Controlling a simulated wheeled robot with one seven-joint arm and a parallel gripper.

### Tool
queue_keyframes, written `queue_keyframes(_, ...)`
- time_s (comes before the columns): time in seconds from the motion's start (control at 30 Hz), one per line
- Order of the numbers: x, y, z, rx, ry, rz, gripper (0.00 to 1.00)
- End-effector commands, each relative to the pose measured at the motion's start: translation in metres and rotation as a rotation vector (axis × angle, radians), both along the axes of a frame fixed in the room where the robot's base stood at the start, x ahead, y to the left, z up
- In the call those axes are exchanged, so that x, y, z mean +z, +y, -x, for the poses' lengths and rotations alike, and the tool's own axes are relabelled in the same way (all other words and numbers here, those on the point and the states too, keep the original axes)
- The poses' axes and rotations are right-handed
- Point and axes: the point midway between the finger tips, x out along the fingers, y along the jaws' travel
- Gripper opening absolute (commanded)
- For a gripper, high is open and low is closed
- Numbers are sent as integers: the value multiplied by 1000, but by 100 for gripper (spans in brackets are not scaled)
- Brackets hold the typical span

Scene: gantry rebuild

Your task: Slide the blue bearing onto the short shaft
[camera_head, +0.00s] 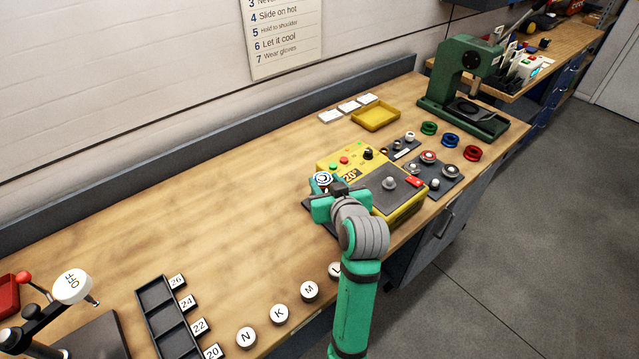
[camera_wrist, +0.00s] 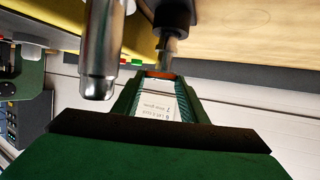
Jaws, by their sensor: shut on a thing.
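My gripper (camera_head: 324,192) is low over the bench at the left end of a yellow control box. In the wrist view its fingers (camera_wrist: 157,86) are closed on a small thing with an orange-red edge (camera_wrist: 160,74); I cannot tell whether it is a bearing. A pale round piece with dark rings (camera_head: 322,179) shows at the fingertips in the head view. The upside-down wrist view shows a long, thick metal shaft (camera_wrist: 100,50) and a shorter, dark stepped one (camera_wrist: 175,18), whose end is close to the held thing; contact is unclear. A blue ring (camera_head: 450,140) lies near the press.
The yellow box (camera_head: 410,207) stands right of my gripper. Beyond it are a green ring (camera_head: 428,128), a red ring (camera_head: 472,153), a yellow tray (camera_head: 376,122) and a green press (camera_head: 455,80). Lettered round caps (camera_head: 279,314) line the front edge.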

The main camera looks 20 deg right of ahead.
Motion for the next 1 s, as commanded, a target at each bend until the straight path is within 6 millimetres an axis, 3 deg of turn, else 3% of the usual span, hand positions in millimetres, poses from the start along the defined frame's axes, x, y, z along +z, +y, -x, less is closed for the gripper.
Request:
queue_keyframes(0.1, 0, 5, -2, 8, 0, 0, 10)
queue_keyframes(0.13, 0, 6, -2, 9, 0, 1, 46)
queue_keyframes(0.2, 0, 8, -3, 12, 0, 0, 61)
queue_keyframes(0.63, 3, 10, 6, 14, 1, 1, 61)
queue_keyframes(1.0, 28, 13, 67, 15, -1, 2, 61)
